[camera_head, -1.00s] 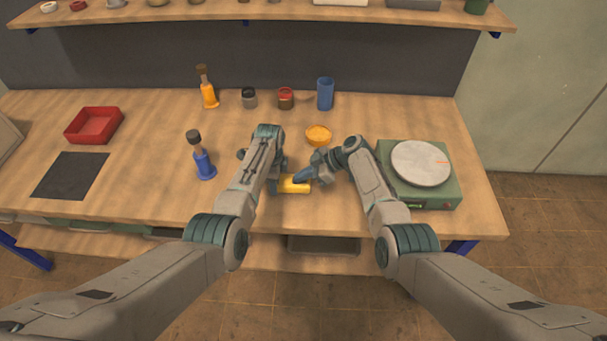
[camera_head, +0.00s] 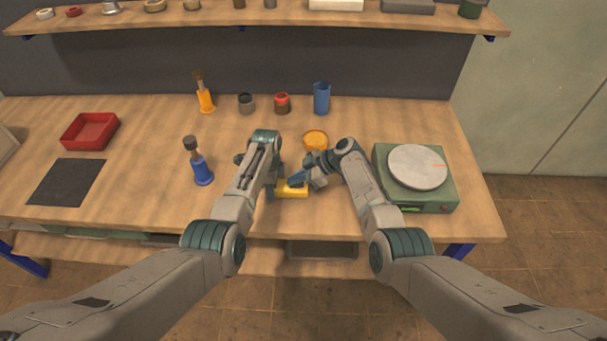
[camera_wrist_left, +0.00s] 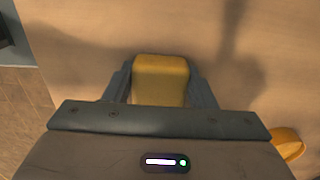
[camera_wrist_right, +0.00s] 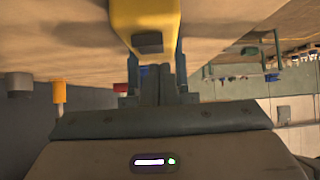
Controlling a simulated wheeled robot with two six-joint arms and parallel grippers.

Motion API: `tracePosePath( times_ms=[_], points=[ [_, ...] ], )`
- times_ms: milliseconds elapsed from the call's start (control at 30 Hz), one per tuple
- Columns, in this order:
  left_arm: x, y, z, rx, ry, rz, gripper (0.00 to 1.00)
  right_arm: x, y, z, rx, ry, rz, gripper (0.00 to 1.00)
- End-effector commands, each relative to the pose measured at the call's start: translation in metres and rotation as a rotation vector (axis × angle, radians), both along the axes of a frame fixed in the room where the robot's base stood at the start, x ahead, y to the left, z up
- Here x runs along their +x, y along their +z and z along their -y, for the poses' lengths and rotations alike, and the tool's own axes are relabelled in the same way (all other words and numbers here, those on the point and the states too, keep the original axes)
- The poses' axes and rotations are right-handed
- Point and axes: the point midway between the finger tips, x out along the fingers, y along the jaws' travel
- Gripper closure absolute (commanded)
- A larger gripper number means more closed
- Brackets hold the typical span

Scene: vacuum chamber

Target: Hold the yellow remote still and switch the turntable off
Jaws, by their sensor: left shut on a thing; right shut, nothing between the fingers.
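The yellow remote (camera_head: 293,189) is near the front middle of the table. My left gripper (camera_head: 271,190) is shut on its left end; the left wrist view shows the yellow body (camera_wrist_left: 160,80) between the two fingers. My right gripper (camera_head: 294,183) is shut and empty, its tips close above the remote. In the right wrist view a dark button (camera_wrist_right: 148,42) shows on the yellow remote just by the shut fingertips (camera_wrist_right: 157,72); I cannot tell whether they touch. The turntable (camera_head: 440,192) is a green box with a pale round plate (camera_head: 417,167) bearing an orange mark, and a green strip on its front.
An orange bowl (camera_head: 315,139) stands just behind my right gripper. A blue bottle-like thing (camera_head: 201,170) stands left of my left arm. A blue cup (camera_head: 321,98), a red-topped jar (camera_head: 282,103) and a grey jar (camera_head: 246,104) stand farther back. A red tray (camera_head: 90,131) is far left.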

Motion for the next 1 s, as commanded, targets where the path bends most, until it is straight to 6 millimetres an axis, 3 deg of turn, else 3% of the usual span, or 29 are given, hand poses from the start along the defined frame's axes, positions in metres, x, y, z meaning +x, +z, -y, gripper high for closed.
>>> tracePosePath(
  times_ms=[233,600,1000],
  points=[
    [0.000,0.000,0.000,0.000,0.000,0.001,0.78,0.000,0.019,0.025,-0.002,-0.001,0.003,1.00],
    [0.000,0.000,0.000,0.000,0.000,0.000,0.78,-0.001,0.063,0.083,-0.001,-0.002,0.001,1.00],
    [0.000,0.000,0.000,0.000,0.000,0.000,0.78,-0.002,0.072,0.093,0.000,-0.001,-0.001,1.00]
  ],
)
